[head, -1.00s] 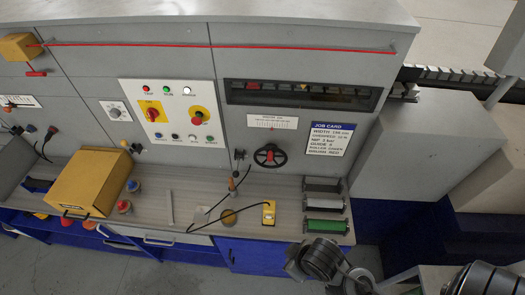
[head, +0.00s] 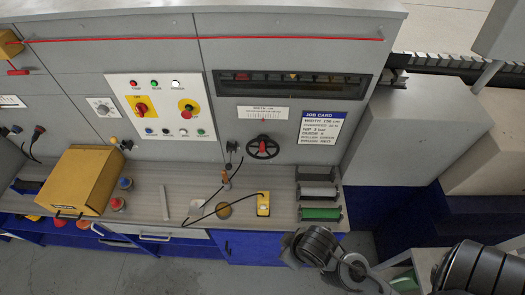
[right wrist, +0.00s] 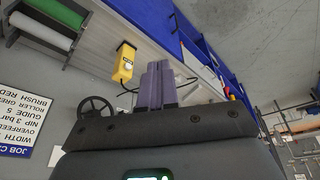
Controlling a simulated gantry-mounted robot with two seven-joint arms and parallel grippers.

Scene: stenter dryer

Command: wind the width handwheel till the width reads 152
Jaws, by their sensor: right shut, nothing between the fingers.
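The width handwheel (head: 262,148), a black ring with a red centre, is on the grey machine front above the worktop. It also shows at the left of the right wrist view (right wrist: 95,106), partly hidden by my gripper body. My right gripper's fingers (right wrist: 156,84) are together and empty in the right wrist view, apart from the wheel. My right arm is at the lower right of the head view, where its fingertips cannot be made out. My left gripper is not in view.
The blue and white job card (head: 321,127) is right of the wheel. Below are dark, white and green rollers (head: 320,213), a yellow pendant (head: 263,204) with a black cable, and a round brown piece (head: 223,210). A yellow case (head: 83,180) stands left on the worktop.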

